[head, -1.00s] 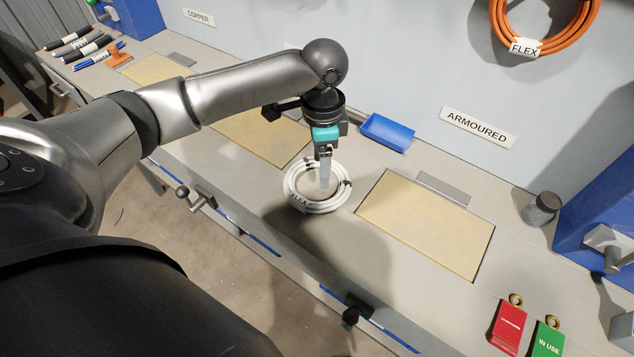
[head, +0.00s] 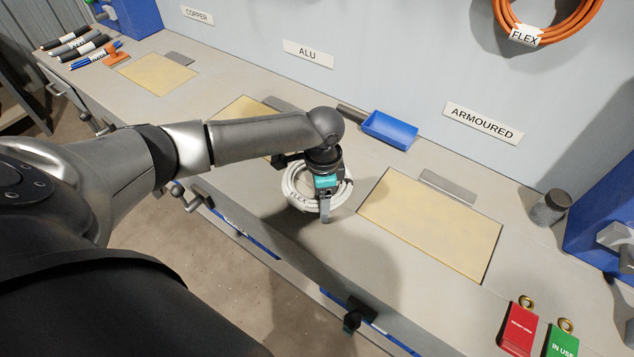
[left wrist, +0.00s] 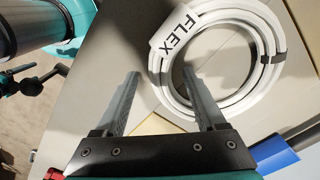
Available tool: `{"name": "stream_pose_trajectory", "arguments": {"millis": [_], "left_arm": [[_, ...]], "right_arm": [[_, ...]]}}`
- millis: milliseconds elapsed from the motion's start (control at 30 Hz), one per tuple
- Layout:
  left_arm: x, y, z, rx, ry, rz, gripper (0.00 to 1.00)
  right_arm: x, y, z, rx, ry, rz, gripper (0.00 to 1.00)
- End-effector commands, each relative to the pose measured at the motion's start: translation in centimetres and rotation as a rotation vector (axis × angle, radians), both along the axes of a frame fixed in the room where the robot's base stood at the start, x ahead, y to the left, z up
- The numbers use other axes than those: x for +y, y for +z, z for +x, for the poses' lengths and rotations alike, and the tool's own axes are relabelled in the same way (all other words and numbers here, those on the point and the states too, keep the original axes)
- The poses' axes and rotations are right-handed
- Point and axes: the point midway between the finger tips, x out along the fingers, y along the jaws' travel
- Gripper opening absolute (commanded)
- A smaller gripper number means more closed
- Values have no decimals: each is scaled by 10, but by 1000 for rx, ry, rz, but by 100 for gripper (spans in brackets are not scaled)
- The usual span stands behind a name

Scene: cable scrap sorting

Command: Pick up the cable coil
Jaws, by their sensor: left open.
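The white cable coil (head: 290,187) with a FLEX tag lies flat on the grey bench, partly hidden in the head view by my left gripper (head: 325,213). In the left wrist view the coil (left wrist: 262,28) shows more fully, with dark ties round it. My left gripper (left wrist: 161,73) is open and empty. One finger shows outside the ring and the other overlaps its inner edge, so a stretch of the ring appears between the fingertips. I cannot tell how high the fingers are above the bench. My right gripper is not in view.
A blue tray (head: 389,130) stands behind the coil, and a tan mat (head: 430,225) lies to its right. An orange coil (head: 548,32) tagged FLEX is on the wall. A jar (head: 549,209) and red and green tags (head: 519,328) are at the right.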

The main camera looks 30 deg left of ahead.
Motion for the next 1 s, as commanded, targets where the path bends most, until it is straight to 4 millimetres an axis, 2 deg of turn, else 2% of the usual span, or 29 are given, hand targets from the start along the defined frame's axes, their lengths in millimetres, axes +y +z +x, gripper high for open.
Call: {"name": "stream_pose_trajectory", "arguments": {"millis": [200,833,1000], "left_arm": [[0,0,0,-1,0,-1,71],[0,0,0,-1,0,-1,0],[0,0,0,-1,0,-1,0]], "right_arm": [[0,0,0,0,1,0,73],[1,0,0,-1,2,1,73],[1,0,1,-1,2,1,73]]}}
